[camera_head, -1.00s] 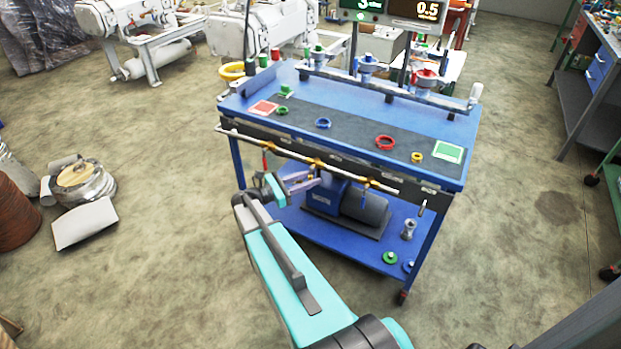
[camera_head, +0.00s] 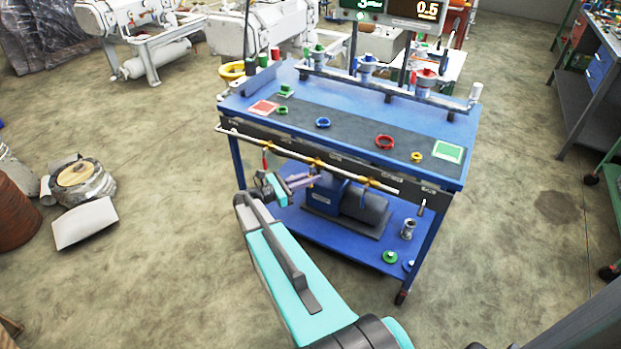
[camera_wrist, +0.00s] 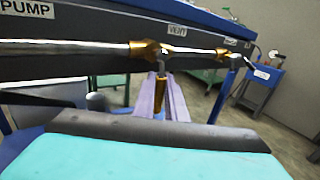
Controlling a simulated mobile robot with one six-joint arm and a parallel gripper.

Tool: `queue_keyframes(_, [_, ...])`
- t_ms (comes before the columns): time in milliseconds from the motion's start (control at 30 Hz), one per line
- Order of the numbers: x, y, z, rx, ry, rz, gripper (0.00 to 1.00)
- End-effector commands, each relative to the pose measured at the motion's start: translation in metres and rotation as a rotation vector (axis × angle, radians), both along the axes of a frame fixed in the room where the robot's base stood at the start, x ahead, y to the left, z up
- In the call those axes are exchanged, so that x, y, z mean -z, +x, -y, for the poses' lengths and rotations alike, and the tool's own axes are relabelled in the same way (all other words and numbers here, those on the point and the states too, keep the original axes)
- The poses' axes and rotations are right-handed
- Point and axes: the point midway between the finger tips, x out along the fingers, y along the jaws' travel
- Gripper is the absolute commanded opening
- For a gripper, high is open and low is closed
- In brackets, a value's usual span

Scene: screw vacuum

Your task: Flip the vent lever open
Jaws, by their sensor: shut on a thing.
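The brass vent valve (camera_wrist: 150,50) sits on the silver pipe under the bench top, by the "VENT" label (camera_wrist: 178,31) in the wrist view. Its yellow lever (camera_wrist: 160,93) hangs straight down from the valve, across the pipe's line. My gripper (camera_wrist: 162,98) has its pale purple fingers on either side of this lever and is shut on it. In the head view my gripper (camera_head: 314,180) reaches below the pipe at the bench front; the lever is small and hard to make out there.
The silver pipe (camera_head: 285,146) runs along the front of the blue bench (camera_head: 460,120), with another brass fitting (camera_wrist: 222,52) further along. A red lever (camera_head: 265,161) hangs to the left. A blue pump (camera_head: 325,200) stands on the lower shelf. The floor in front is clear.

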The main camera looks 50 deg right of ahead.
Motion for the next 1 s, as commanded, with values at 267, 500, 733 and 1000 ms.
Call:
queue_keyframes(267, [-0.002,-0.004,0.001,-0.001,-0.027,-0.109,0.00])
queue_keyframes(500, [-0.004,-0.010,0.003,-0.002,-0.068,-0.276,0.00])
queue_keyframes(733, [-0.006,-0.018,0.004,-0.001,-0.111,-0.448,0.00])
queue_keyframes(1000, [-0.009,-0.022,0.005,-0.003,-0.145,-0.586,0.00])
